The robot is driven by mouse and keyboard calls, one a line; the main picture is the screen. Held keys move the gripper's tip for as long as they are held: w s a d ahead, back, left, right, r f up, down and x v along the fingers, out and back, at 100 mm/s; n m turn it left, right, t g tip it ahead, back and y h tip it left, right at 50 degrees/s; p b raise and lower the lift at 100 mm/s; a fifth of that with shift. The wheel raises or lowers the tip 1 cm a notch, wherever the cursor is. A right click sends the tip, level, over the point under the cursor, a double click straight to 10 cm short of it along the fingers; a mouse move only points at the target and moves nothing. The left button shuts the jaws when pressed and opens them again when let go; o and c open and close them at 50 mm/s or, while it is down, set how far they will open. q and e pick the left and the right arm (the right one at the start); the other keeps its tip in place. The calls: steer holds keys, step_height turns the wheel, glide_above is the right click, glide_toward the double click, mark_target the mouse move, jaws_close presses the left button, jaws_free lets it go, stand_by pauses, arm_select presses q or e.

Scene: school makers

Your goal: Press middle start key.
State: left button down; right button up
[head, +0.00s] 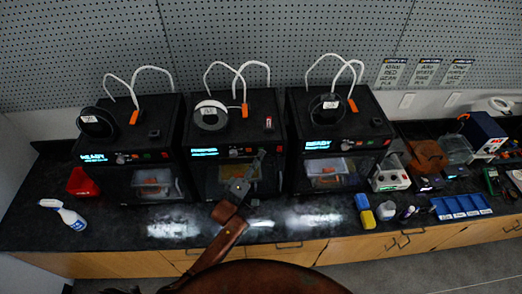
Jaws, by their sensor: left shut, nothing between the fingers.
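The middle printer (282,178) is a black box on the counter, between two similar printers. A knob (233,153) and small keys sit right of the display. My left gripper (260,156) is shut and empty, its tip at the right part of this key row. The tip hides the start key's place, so I cannot tell whether it touches. My right gripper is not in view.
A spray bottle (69,216) and red container (82,183) stand at left. A control box (390,178), bottles and a blue tray (462,206) are at right. The counter's front is mostly clear.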

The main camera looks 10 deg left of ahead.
arm_select(q)
steer(key=shift+s+d, duration=0.15)
steer(key=shift+s, duration=0.4)
steer(key=shift+p, duration=0.35)
steer(key=s+d+p, duration=0.1)
steer(key=s+p, duration=0.1)
steer(key=s, duration=0.3)
steer(key=shift+s+d, duration=0.35)
steer(key=shift+s, duration=0.05)
